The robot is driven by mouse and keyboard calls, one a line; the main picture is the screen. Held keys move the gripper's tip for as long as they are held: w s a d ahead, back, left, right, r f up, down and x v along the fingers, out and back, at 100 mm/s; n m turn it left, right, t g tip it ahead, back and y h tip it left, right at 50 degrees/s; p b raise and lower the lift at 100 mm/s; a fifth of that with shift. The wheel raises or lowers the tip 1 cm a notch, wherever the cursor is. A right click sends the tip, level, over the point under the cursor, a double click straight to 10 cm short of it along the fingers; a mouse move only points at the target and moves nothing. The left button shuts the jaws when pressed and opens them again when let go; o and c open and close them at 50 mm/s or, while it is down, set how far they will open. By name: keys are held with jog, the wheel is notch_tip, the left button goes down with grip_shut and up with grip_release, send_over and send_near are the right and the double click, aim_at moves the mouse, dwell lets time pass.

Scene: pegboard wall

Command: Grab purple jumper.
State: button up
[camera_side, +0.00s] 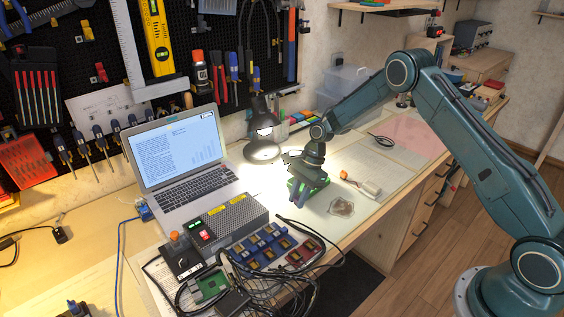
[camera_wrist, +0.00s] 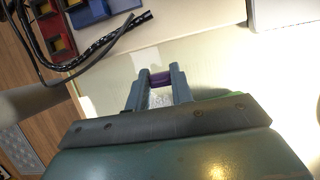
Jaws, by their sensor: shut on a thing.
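The purple jumper (camera_wrist: 160,79) is a small dark purple piece in the wrist view. My gripper (camera_wrist: 161,74) is shut on it, with the jumper spanning the gap between the two grey fingertips. I cannot make out the jumper between the fingers there. Whether it touches the mat is unclear.
A lamp (camera_side: 263,146) and a laptop (camera_side: 182,160) stand behind.

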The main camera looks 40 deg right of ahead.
aim_at(298, 196)
notch_tip(298, 196, up, 18)
jog(key=shift+f, duration=0.25)
dwell(0.6)
